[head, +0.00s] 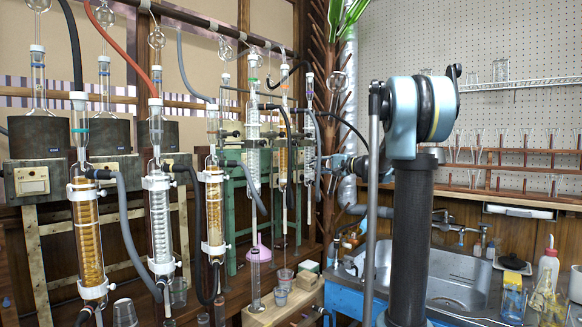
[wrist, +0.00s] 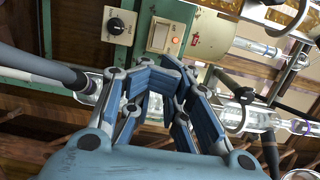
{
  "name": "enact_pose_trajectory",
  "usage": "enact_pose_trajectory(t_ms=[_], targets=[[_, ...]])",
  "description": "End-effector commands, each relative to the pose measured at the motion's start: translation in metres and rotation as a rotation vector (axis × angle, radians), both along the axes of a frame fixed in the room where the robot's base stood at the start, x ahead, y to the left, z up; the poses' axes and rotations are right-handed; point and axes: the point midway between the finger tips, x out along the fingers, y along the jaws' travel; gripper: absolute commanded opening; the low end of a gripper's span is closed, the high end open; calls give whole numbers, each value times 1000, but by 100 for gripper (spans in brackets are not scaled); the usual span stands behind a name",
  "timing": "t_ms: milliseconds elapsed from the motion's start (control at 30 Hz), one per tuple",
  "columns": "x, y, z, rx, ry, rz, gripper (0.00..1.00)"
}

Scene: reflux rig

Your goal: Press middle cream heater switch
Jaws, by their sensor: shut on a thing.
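A cream switch plate (wrist: 166,33) with a pale rectangular rocker and a lit red-orange lamp is on the green rig frame in the wrist view. My gripper (wrist: 168,72) is just below it, fingertips close together and pointing toward the plate. No object shows clearly between the fingers. I cannot tell whether a fingertip touches the plate. In the head view my gripper (head: 338,162) is far back beside the glass columns, mostly hidden by my arm. Cream plates also show on the dark heaters at left (head: 32,180).
A cream plate with a black dial (wrist: 120,24) is left of the switch, and a worn cream-and-red cylinder (wrist: 209,37) is right of it. Glassware and a clamp (wrist: 240,112) are close on the gripper's right. A sink (head: 440,278) stands at right.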

Motion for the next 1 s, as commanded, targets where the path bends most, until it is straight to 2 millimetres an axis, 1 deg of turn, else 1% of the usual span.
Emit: enact_pose_trajectory(t_ms=[167,700,800,1000], targets=[[7,14,0,0,0,3,0],[53,93,0,-1,0,2,0],[60,105,0,-1,0,2,0],[68,118,0,-1,0,1,0]])
